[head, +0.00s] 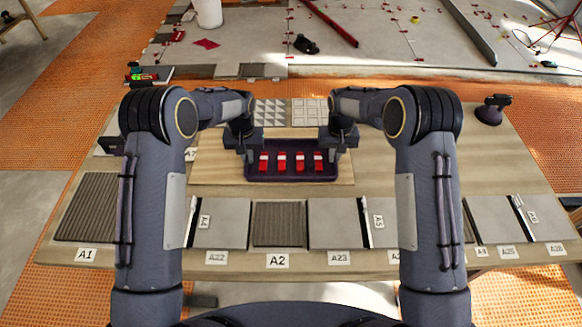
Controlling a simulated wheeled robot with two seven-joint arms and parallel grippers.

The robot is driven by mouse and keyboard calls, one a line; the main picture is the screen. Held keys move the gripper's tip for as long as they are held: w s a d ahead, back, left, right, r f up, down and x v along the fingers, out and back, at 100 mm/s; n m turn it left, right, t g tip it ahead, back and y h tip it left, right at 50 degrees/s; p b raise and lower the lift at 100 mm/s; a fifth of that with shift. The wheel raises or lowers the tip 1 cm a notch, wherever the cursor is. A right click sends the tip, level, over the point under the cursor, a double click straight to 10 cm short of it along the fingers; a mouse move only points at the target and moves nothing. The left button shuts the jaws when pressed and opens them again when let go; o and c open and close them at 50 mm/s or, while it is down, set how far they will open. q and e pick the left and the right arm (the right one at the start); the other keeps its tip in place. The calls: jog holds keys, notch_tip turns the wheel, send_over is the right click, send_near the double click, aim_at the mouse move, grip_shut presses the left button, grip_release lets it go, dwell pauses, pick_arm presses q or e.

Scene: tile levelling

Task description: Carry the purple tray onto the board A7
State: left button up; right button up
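The purple tray (291,178) is in the middle of the head view, over the light wooden board A7 (217,172), whose label is partly covered by my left arm. I cannot tell whether it rests on the board or hangs just above it. Several red blocks with pale tops stand in a row in the tray. My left gripper (249,155) is at the tray's left end and my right gripper (335,154) at its right end. Both point down at the tray's ends. Their fingers are too small and dark to show whether they are closed.
Grey and ribbed tiles, including A1 (88,207) and A2 (279,224), line the table's front edge. Two patterned tiles (309,112) lie behind the tray. A dark suction-cup tool (490,110) stands at the right. The table right of the board is mostly clear.

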pick_arm(q)
jog(key=o, duration=0.3)
jog(key=shift+r, duration=0.15)
pick_arm(e)
jog(key=o, duration=0.3)
jog(key=shift+r, duration=0.15)
pick_arm(q)
jog(key=shift+o, duration=0.2)
pick_arm(e)
jog(key=shift+o, duration=0.2)
jog(key=shift+r, duration=0.2)
pick_arm(q)
notch_tip(320, 180, up, 12)
pick_arm(e)
notch_tip(320, 180, up, 12)
jog(key=shift+f, duration=0.2)
